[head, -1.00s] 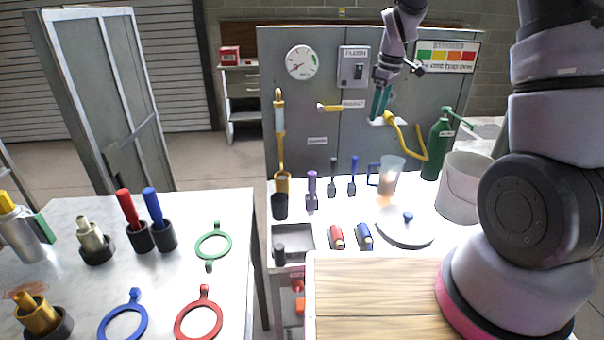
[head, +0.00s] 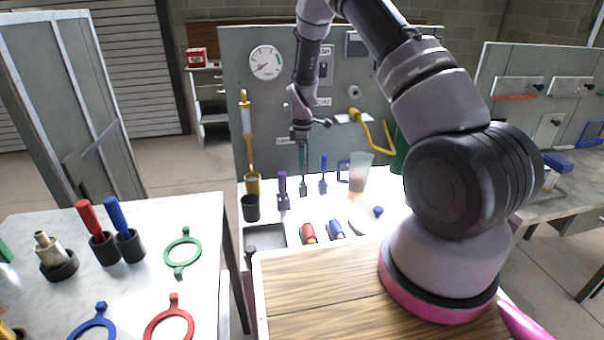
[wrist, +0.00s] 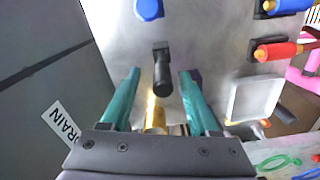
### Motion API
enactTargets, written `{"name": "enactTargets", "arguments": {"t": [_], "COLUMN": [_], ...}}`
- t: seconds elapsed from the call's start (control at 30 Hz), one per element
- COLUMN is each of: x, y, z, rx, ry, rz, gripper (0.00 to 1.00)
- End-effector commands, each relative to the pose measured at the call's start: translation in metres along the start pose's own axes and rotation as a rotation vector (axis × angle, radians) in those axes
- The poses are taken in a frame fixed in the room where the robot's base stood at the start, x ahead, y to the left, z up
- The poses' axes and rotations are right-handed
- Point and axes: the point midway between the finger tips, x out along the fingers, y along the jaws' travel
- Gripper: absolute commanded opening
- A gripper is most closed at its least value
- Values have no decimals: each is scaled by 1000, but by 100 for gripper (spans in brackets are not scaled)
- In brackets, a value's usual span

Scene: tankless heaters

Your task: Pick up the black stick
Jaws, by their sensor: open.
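The black stick (head: 303,189) stands upright in a small dark holder on the white bench, between a purple stick (head: 282,186) and a blue stick (head: 323,175). My gripper (head: 302,166) hangs over it, fingers pointing down, and hides its upper part in the head view. In the wrist view the black stick (wrist: 162,73) shows between the two teal fingers of my gripper (wrist: 162,76), which are spread apart with a gap on each side. The fingers do not appear to touch it.
The grey panel (head: 262,115) stands close behind the sticks. A beaker (head: 359,175) and a round lid (head: 362,218) are to the right. Red (head: 308,233) and blue (head: 336,229) handles lie in front, beside a grey tray (head: 264,236). A yellow-based cylinder (head: 252,185) stands left.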

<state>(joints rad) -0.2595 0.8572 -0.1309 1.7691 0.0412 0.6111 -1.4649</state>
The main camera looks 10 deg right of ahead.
Motion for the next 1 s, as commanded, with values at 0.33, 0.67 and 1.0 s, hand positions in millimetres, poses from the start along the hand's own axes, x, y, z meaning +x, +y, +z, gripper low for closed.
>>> {"name": "enactTargets", "arguments": {"t": [0.33, 0.67, 1.0], "x": [44, 45, 44], "y": [-3, -3, -3], "z": [1, 1, 1], "rx": [2, 1, 1], "ry": [-1, 0, 0], "rz": [-1, -1, 0], "gripper": [62, 27, 0]}}
